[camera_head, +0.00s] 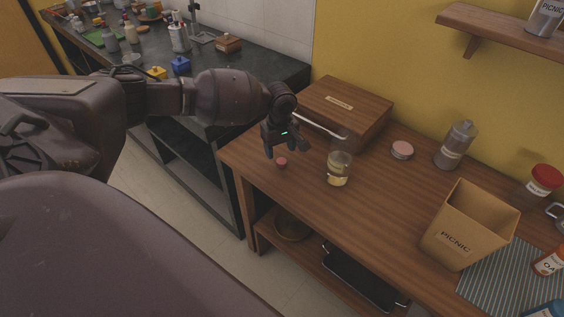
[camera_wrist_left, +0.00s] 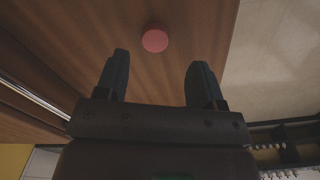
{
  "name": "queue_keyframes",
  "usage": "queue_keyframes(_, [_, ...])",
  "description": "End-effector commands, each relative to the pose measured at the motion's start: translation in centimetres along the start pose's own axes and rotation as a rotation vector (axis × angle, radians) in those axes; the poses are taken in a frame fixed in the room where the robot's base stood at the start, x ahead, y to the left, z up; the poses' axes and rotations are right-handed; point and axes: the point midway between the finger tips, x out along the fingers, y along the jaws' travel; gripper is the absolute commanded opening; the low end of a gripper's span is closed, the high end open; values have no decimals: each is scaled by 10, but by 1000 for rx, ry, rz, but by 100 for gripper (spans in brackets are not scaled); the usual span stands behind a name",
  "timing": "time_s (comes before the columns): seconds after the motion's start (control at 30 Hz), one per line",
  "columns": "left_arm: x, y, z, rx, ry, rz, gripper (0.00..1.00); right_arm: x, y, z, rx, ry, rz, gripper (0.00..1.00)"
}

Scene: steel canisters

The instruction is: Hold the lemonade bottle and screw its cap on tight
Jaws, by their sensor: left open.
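The lemonade bottle (camera_head: 338,175) is a clear vessel with pale yellow liquid low inside. It stands upright on the wooden table, and I see no cap on its top. A small pinkish-red cap (camera_head: 281,162) lies on the tabletop to its left, near the table's left edge. My left gripper (camera_head: 286,149) is open and empty above the cap, pointing down. In the left wrist view the cap (camera_wrist_left: 154,40) shows just beyond the gap between the spread fingers (camera_wrist_left: 158,60), not touching them. My right gripper is not in view.
A wooden box (camera_head: 345,105) with a metal bar along its front stands behind the bottle. A round pink-topped tin (camera_head: 402,149), a grey canister (camera_head: 453,147) and a PICNIC bin (camera_head: 465,225) stand to the right. The tabletop in front of the bottle is clear.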

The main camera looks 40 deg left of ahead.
Motion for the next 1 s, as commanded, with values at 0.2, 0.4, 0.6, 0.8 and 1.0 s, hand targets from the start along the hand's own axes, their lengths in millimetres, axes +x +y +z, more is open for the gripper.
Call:
queue_keyframes(0.2, [8,1,1,0,-1,-3,62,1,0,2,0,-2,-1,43])
queue_keyframes(0.4, [36,5,3,1,-3,-8,62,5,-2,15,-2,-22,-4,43])
queue_keyframes(0.6, [54,5,3,1,-1,-4,62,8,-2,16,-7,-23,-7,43])
queue_keyframes(0.8, [52,6,2,0,0,0,62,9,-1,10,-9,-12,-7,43])
queue_keyframes(1.0, [52,6,2,0,0,0,51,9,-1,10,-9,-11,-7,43])
